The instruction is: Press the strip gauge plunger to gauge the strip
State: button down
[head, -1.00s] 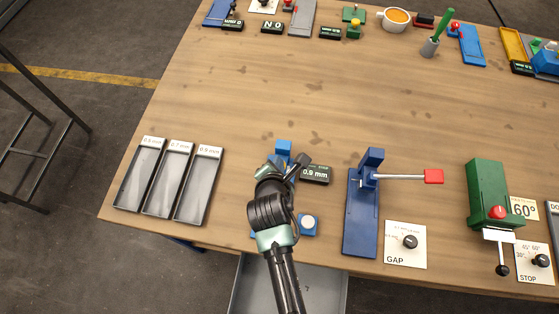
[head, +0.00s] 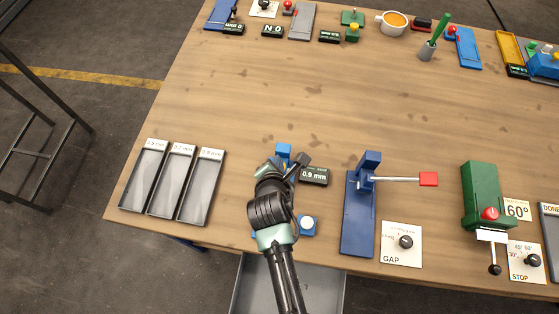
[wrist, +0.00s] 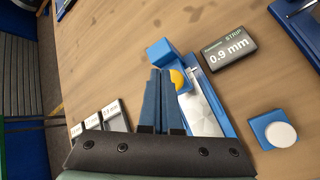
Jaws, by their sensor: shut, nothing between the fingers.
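The strip gauge is a blue fixture that shows in the wrist view (wrist: 212,92) with a silver strip (wrist: 203,112) lying along it. Its yellow round plunger (wrist: 178,79) sits near the blue end block (wrist: 161,52). My gripper (wrist: 161,72) is shut and empty, its fingertips right beside the plunger and partly covering it; I cannot tell whether they touch. The gauge's black display (wrist: 230,48) reads 0.9 mm, and it also shows in the head view (head: 314,176). In the head view my arm hides most of the gauge; its blue end block (head: 283,151) shows.
Three labelled dark trays (head: 173,182) stand at the left. A blue block with a white button (head: 307,224) is close to my wrist. A blue stand with a red-ended lever (head: 362,210), a GAP dial (head: 402,244) and a green device (head: 482,190) stand to the right. The table's middle is clear.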

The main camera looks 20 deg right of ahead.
notch_tip(320, 180, up, 5)
jog(key=p, duration=0.5)
jog(key=shift+r, duration=0.1)
dwell(0.4)
dwell(0.6)
